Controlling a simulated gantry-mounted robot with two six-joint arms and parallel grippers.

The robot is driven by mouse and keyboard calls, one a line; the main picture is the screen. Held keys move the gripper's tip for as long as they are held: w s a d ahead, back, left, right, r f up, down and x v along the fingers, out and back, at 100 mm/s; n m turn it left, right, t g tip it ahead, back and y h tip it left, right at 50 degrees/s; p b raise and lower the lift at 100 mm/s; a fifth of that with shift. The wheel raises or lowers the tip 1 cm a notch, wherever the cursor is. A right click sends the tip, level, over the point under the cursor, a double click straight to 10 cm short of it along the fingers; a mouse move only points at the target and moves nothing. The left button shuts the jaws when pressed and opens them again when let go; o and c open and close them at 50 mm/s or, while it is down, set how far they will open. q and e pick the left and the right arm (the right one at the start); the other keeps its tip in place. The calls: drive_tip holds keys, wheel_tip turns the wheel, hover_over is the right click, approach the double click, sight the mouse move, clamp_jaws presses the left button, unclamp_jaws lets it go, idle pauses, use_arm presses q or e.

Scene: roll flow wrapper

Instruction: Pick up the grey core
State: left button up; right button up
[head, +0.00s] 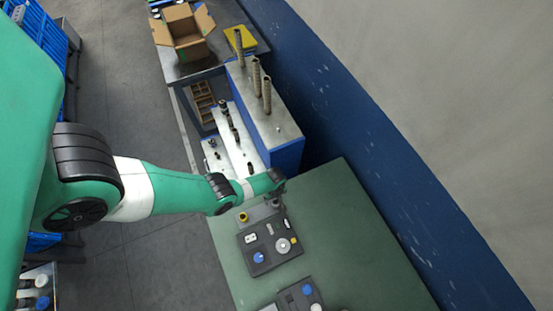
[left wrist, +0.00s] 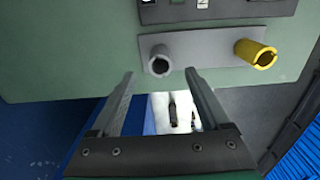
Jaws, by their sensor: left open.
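The grey core (left wrist: 159,64) is a short hollow grey cylinder standing on a grey plate (left wrist: 205,53) at the edge of the green table. A yellow core (left wrist: 256,54) stands on the same plate to its right in the left wrist view; in the head view the yellow core (head: 243,217) is left of my left gripper. My left gripper (left wrist: 159,74) is open and empty, and in the left wrist view the grey core appears between its fingertips. How far the core is from the fingers is unclear. In the head view the gripper (head: 279,190) partly hides that spot. My right gripper is not in view.
A dark panel (head: 281,262) with a blue knob and a grey dial lies beside the plate on the green table (head: 345,225). A machine with several upright posts (head: 256,75) stands beyond the arm. An open cardboard box (head: 187,40) is farther back. The table's right part is clear.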

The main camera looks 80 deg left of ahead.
sight(275, 202)
use_arm(q)
wheel_tip(275, 202, down, 5)
drive_tip(key=b, duration=0.5)
drive_tip(key=shift+d+f, duration=0.15)
drive_tip(key=shift+f, duration=0.05)
drive_tip(key=shift+r, duration=0.15)
clamp_jaws()
